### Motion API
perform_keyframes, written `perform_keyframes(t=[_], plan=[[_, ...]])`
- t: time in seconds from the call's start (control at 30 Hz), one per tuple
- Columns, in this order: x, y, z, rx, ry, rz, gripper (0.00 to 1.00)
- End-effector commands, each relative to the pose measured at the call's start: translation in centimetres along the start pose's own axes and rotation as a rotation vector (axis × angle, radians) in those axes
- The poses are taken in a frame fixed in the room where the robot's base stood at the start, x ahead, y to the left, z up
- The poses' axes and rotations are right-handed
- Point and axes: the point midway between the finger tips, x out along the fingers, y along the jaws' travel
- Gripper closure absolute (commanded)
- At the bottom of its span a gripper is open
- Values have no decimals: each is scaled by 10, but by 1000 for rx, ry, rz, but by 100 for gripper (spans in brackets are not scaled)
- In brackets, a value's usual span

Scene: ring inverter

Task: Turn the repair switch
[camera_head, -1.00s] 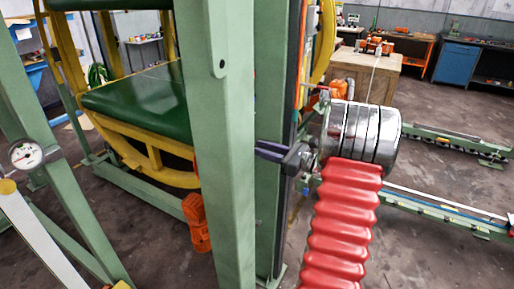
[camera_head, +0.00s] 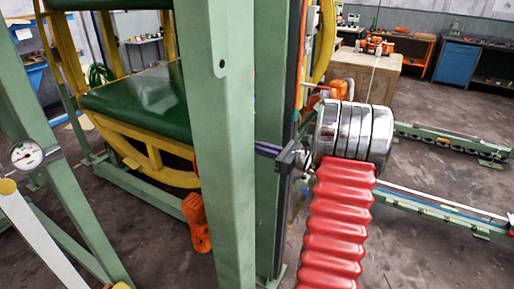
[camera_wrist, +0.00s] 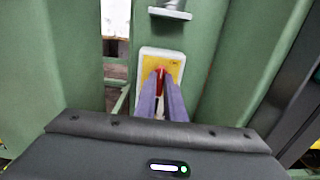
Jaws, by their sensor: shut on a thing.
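The repair switch is a yellow plate in a white frame (camera_wrist: 147,66) with a red handle (camera_wrist: 162,74), on a green post in the wrist view. My gripper (camera_wrist: 161,80) has its two purple-grey fingers close together at the red handle, shut on it. The fingertips cover part of the handle, so its exact angle is hard to read. In the head view my gripper (camera_head: 266,149) reaches left behind the front green post, and the switch is hidden there.
A thick green post (camera_head: 217,140) stands in front of the switch area. A metal bracket (camera_wrist: 170,13) juts out just above the switch. A yellow ring frame with green panels (camera_head: 140,103) is at left. Open floor (camera_head: 430,250) lies at right.

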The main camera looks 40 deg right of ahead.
Motion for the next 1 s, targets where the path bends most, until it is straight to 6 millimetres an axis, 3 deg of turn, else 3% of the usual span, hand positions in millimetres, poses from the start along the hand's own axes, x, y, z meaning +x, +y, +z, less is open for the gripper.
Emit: perform_keyframes(t=[0.57, 1.0], plan=[[0, 0, 0, -74, 0, -1, 100], [0, 2, 0, -393, 0, -1, 100]])
